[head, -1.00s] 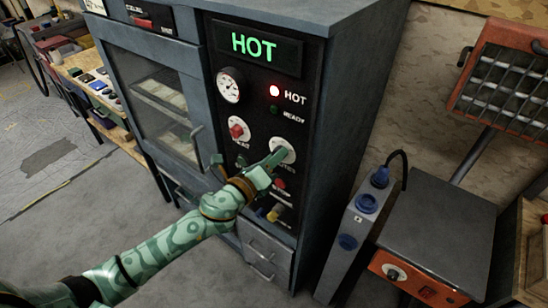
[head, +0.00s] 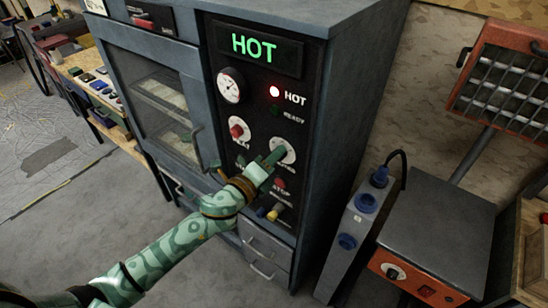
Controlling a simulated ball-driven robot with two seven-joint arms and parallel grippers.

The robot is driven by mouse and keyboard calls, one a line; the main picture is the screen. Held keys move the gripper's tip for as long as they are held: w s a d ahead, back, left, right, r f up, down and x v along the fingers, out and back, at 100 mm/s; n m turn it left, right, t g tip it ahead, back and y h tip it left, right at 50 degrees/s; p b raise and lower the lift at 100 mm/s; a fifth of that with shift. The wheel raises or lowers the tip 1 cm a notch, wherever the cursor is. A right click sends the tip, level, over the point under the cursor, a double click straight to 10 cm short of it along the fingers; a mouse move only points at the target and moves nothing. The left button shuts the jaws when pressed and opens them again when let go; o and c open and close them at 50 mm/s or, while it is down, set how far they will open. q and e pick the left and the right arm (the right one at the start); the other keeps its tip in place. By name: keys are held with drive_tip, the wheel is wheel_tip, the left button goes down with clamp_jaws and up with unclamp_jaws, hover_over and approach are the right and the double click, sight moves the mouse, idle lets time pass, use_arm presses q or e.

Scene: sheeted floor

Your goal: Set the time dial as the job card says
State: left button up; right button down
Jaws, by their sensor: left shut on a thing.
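The oven-like cabinet (head: 355,90) has a dark control panel on its front. The time dial (head: 287,145) is a round white-rimmed dial at the right of the panel; its knob is largely hidden behind my gripper. My left gripper (head: 274,157) is at this dial and shut on its knob. The heat dial (head: 238,129), with a red knob, is to its left. The dial's pointer setting cannot be read. I cannot make out a job card. My right gripper is not in view.
Below the dials are a red stop button (head: 280,183) and small blue and yellow parts (head: 267,213). The cabinet door (head: 150,95) is closed. A grey unit with blue sockets (head: 352,230) and an orange heater (head: 500,75) stand at the right.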

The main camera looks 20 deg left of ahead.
use_arm(q)
drive_tip(key=o, duration=1)
drive_tip(key=b+v, duration=0.2)
drive_tip(key=v, duration=1.4)
drive_tip(key=shift+s+a, duration=0.1)
drive_tip(key=shift+s, duration=0.1)
